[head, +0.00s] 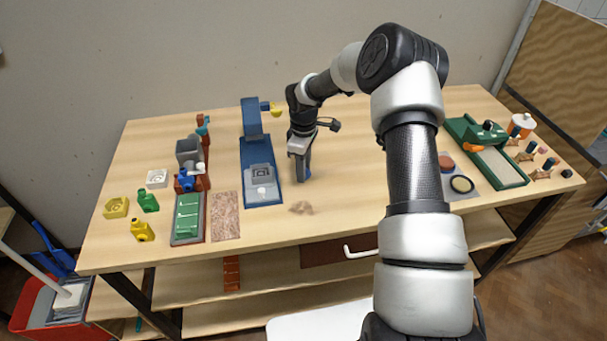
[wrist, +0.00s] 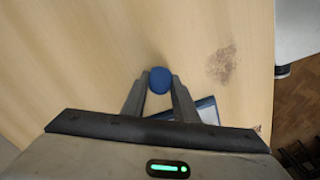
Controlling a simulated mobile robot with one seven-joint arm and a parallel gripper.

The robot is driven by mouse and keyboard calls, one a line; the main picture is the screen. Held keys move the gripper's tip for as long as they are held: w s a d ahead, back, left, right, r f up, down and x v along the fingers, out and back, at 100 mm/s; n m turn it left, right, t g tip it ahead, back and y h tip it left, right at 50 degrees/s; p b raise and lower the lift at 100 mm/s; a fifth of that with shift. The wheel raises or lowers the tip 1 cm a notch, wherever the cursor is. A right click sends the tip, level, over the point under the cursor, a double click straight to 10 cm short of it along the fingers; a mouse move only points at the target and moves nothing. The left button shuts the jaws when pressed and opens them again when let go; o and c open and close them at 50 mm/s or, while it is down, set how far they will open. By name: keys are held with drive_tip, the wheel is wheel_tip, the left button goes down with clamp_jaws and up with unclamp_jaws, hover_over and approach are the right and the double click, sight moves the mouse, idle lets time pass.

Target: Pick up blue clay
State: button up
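The blue clay (wrist: 160,80) is a small rounded dark blue lump in the wrist view. It sits between the two fingertips of my gripper (wrist: 160,88), with a finger against it on each side and no clear gap. In the head view my gripper (head: 301,175) points down low over the middle of the table, just right of a blue board. A sliver of blue shows beside its fingers there, and the rest is hidden. I cannot tell whether the clay is touching the table.
The blue board (head: 263,188) with an upright block stands close left of my gripper. A brown smudge (head: 301,208) lies in front. Bottles and a green tray (head: 187,222) are at left; a green press (head: 490,152) is at right. The wooden table (head: 345,190) is clear around the smudge.

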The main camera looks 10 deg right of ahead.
wheel_tip(320, 180, up, 9)
drive_tip(key=shift+f+b, duration=0.1)
drive_tip(key=shift+b, duration=0.25)
drive_tip(key=shift+c, duration=0.3)
drive_tip(key=shift+a+r, duration=0.15)
drive_tip(key=shift+r, duration=0.05)
drive_tip(key=a+r+p, duration=0.1)
drive_tip(key=a, duration=0.1)
drive_tip(key=a+r+p, duration=0.2)
drive_tip(key=a+r, duration=0.1)
drive_tip(key=shift+w+a, duration=0.3)
drive_tip(key=shift+w, duration=0.1)
drive_tip(key=a+f, duration=0.1)
drive_tip(key=a, duration=0.1)
drive_tip(key=a+f, duration=0.1)
drive_tip(key=a, duration=0.1)
drive_tip(key=w+a+f+b, duration=0.1)
drive_tip(key=a, duration=0.1)
drive_tip(key=shift+c, duration=0.2)
drive_tip(key=shift+a+f, duration=0.3)
drive_tip(key=shift+a, duration=0.15)
drive_tip(key=shift+f+b, duration=0.2)
drive_tip(key=shift+b, duration=0.1)
drive_tip(key=shift+f+b, duration=1.3)
drive_tip(key=shift+f, duration=0.95)
